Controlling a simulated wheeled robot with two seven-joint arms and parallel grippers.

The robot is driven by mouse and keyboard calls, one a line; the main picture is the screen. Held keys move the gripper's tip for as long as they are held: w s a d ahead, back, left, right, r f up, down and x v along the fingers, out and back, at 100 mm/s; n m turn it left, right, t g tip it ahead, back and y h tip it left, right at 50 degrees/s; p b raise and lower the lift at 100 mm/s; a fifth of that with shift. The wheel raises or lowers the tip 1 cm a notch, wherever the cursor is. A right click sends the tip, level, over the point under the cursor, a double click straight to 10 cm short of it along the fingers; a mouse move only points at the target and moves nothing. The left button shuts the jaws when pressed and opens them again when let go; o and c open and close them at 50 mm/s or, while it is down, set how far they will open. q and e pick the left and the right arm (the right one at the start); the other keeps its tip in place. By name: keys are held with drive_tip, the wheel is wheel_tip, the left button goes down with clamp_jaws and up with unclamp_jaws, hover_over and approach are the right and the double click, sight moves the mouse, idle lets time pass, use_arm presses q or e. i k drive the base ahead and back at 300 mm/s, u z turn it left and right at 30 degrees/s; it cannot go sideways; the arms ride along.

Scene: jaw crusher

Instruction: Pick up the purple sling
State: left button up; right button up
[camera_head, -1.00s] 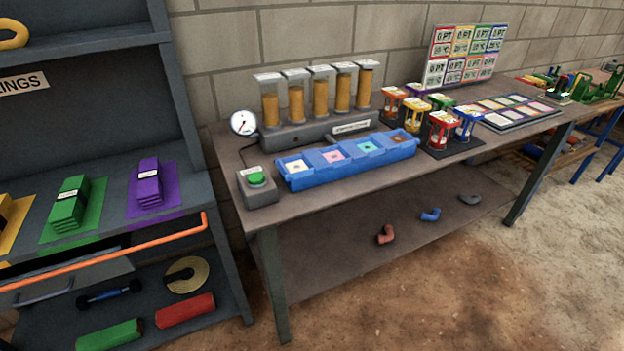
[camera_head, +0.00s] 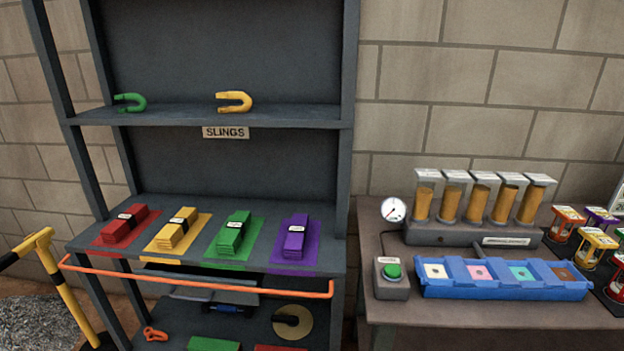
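The purple sling (camera_head: 295,238) is a folded stack with a dark band and a white label. It lies on a purple mat (camera_head: 312,243) at the right end of the slings shelf. A green sling (camera_head: 233,234), a yellow sling (camera_head: 178,229) and a red sling (camera_head: 125,224) lie in a row to its left, each on a mat of its own colour. Neither of my grippers shows in the head view.
An orange rail (camera_head: 200,283) runs along the shelf's front edge. The rack's right post (camera_head: 346,150) stands beside the purple sling. A workbench (camera_head: 480,318) with a blue tray (camera_head: 500,290) is to the right. A yellow barrier (camera_head: 60,285) stands at left.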

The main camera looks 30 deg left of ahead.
sight(294, 248)
drive_tip(key=u, duration=1.65)
drive_tip(key=k, duration=0.5)
drive_tip(key=z, duration=1.6)
drive_tip(key=i, duration=1.55)
drive_tip(key=u, duration=0.9)
